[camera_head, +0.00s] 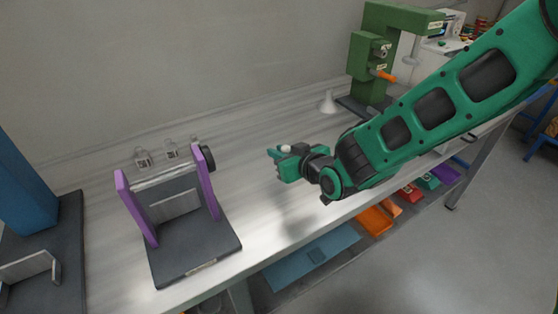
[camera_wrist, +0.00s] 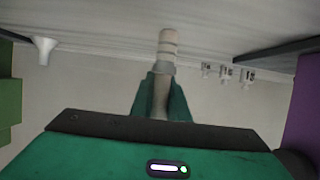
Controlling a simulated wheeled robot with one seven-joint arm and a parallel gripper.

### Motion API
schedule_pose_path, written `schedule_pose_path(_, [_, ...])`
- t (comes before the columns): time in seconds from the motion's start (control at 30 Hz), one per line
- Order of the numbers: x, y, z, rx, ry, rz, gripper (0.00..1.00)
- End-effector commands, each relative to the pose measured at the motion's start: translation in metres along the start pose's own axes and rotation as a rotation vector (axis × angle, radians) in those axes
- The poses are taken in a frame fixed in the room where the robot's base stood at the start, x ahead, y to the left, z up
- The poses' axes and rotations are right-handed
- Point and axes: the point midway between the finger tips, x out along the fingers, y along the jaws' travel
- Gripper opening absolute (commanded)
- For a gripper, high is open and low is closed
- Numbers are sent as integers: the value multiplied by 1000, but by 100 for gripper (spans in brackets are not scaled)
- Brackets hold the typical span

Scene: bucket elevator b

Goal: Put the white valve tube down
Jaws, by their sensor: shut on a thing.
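The white valve tube (camera_wrist: 168,48) sticks out from between the fingertips of my gripper (camera_wrist: 160,95) in the wrist view. In the head view, only a small white bit of the tube (camera_head: 287,148) shows at my gripper (camera_head: 280,162). My gripper is shut on the tube over the middle of the workbench (camera_head: 265,205), right of the purple-sided stand. I cannot tell how high above the bench the tube is. Part of the tube is hidden between the fingers.
The purple-sided stand (camera_head: 217,195) is at left, with several small clear labelled pieces (camera_head: 142,157) behind it. A white funnel (camera_head: 327,103) and a green machine (camera_head: 365,60) stand at the back right. Bare bench lies between the stand and my gripper.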

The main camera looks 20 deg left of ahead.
Motion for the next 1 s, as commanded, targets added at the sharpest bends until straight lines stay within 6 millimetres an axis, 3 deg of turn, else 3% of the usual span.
schedule_pose_path(0.2, [11, 0, 26, 1, -2, 0, 0])
schedule_pose_path(0.5, [12, 0, 28, 0, 0, 0, 0])
schedule_pose_path(0.53, [12, 0, 28, 0, -1, 0, 20])
schedule_pose_path(0.6, [12, 0, 28, 0, -1, 0, 34])
schedule_pose_path(1.0, [6, 0, 27, 0, -1, 0, 34])
